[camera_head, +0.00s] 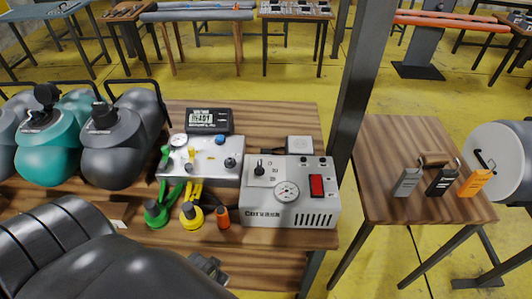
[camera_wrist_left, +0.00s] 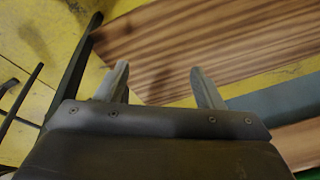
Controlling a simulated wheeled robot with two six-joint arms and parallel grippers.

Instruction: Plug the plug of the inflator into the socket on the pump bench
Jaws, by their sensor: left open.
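A light grey box with a round gauge and a red switch, which looks like the inflator (camera_head: 290,190), stands at the right end of the wooden pump bench (camera_head: 275,118). A small grey square fitting (camera_head: 300,145) sits just behind it; I cannot tell whether it is the socket. I cannot make out the plug or its cable. My left gripper (camera_head: 207,268) is low at the bench's front edge, mostly hidden by my dark arm. In the left wrist view my left gripper (camera_wrist_left: 160,70) has its two fingers apart with nothing between them. My right gripper is not in view.
A silver valve box (camera_head: 205,158) and a black display (camera_head: 209,121) stand left of the inflator. Green (camera_head: 155,213) and yellow (camera_head: 191,214) fittings stand in front. Teal and grey tanks fill the left.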

